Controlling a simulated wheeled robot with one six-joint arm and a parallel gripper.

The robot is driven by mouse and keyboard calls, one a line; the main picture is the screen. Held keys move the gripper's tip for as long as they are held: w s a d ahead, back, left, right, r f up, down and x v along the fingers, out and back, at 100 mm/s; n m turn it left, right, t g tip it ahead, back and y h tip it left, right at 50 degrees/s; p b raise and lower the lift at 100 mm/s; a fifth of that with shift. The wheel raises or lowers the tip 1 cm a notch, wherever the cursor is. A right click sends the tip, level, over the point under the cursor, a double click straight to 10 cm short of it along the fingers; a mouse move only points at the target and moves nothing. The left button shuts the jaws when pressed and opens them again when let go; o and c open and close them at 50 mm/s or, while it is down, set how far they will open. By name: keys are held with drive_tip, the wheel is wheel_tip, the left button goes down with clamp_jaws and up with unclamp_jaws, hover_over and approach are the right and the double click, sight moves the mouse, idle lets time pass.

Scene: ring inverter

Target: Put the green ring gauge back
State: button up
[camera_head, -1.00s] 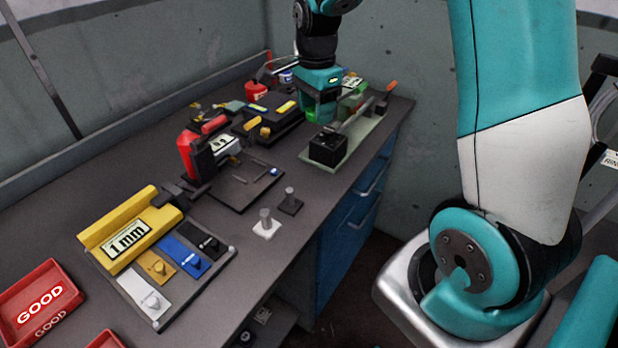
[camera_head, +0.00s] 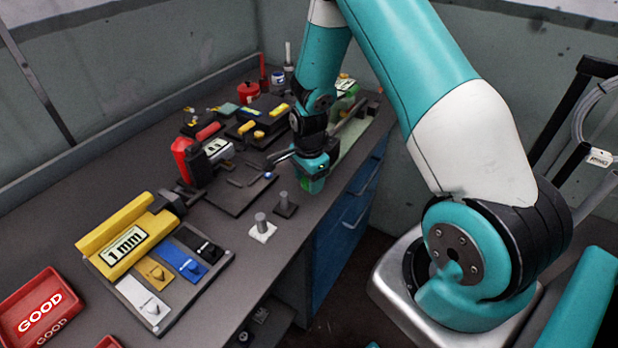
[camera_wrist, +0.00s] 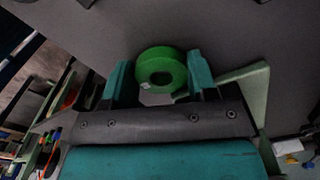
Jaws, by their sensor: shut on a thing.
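The green ring gauge (camera_wrist: 160,53) sits between the two teal fingers of my gripper (camera_wrist: 160,76) in the wrist view, and the gripper is shut on it. A small white mark shows on the ring's face. In the head view my gripper (camera_head: 310,172) is above the right edge of the workbench, and only a bit of green ring (camera_head: 311,185) shows under it. A post on a dark base (camera_head: 285,210) and a post on a white base (camera_head: 263,233) stand to the lower left of the gripper.
A pale green plate (camera_head: 349,152) lies behind my gripper, partly hidden by the arm. A dark flat plate (camera_head: 240,203) with small tools is to its left. A yellow 1 mm block (camera_head: 127,244) and a red GOOD tray (camera_head: 40,305) are at the front left.

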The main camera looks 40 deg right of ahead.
drive_tip(key=shift+f, duration=0.15)
drive_tip(key=shift+f, duration=0.1)
drive_tip(key=o, duration=1)
wheel_tip(320, 180, up, 12)
drive_tip(key=f+b, duration=0.1)
drive_tip(key=b, duration=0.1)
drive_tip(key=s+a+r+n, duration=0.2)
drive_tip(key=a+r+n, duration=0.3)
drive_tip(key=a+r, duration=0.1)
drive_tip(key=s+a+r+n+y, duration=0.1)
drive_tip(key=s+a+r+n, duration=0.2)
drive_tip(key=s+a+n, duration=0.2)
drive_tip(key=s+a+r+n+y, duration=0.1)
drive_tip(key=s+a+r+n, duration=0.3)
drive_tip(key=s+n, duration=0.4)
drive_tip(key=s+a+r+n+y, duration=0.2)
drive_tip(key=s+a+r+n, duration=0.1)
drive_tip(key=s+a+n, duration=0.4)
drive_tip(key=shift+s+r+n, duration=0.15)
drive_tip(key=shift+s+n, duration=0.05)
drive_tip(key=shift+n, duration=0.2)
